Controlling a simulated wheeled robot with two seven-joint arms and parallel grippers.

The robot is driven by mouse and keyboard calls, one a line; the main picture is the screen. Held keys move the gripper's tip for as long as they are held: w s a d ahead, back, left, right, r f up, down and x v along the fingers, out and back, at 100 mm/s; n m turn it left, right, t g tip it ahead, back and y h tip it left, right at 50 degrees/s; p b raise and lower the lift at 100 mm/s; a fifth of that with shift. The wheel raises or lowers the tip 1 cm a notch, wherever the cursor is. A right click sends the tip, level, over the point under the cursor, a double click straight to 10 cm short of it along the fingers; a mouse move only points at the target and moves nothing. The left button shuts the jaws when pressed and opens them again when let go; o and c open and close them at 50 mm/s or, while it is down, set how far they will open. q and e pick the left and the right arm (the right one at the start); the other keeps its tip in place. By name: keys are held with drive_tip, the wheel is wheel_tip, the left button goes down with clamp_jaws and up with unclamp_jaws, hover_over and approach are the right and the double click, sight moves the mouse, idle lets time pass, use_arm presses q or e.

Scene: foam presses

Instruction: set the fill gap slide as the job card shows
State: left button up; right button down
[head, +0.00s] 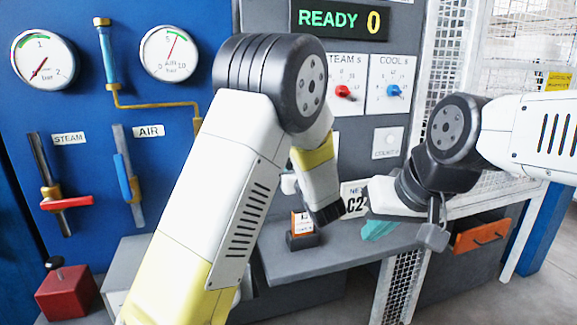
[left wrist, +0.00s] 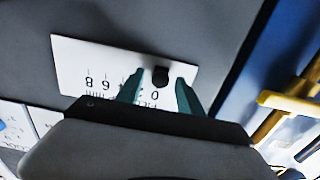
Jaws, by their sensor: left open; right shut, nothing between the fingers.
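The fill gap slide shows in the left wrist view as a white scale plate (left wrist: 80,62) with upside-down numbers and a black knob (left wrist: 161,76) near the 0 end. My left gripper (left wrist: 160,80) is open, with one teal finger on each side of the knob in the picture. Gaps show between fingers and knob; the depth is unclear. In the head view my left arm hides the slide and its fingers. My right gripper (head: 380,230) is shut and empty above the grey shelf. A small orange and white card (head: 303,223) stands in a dark holder; its print is too small to read.
The blue panel (head: 90,100) at left carries gauges and the STEAM (head: 66,202) and AIR (head: 127,190) levers. A display (head: 342,19) reads READY 0 above red (head: 345,92) and blue (head: 394,91) knobs. A mesh guard (head: 400,290) and an orange-fronted drawer (head: 481,237) are at right.

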use_arm(q)
clamp_jaws()
idle(1.4)
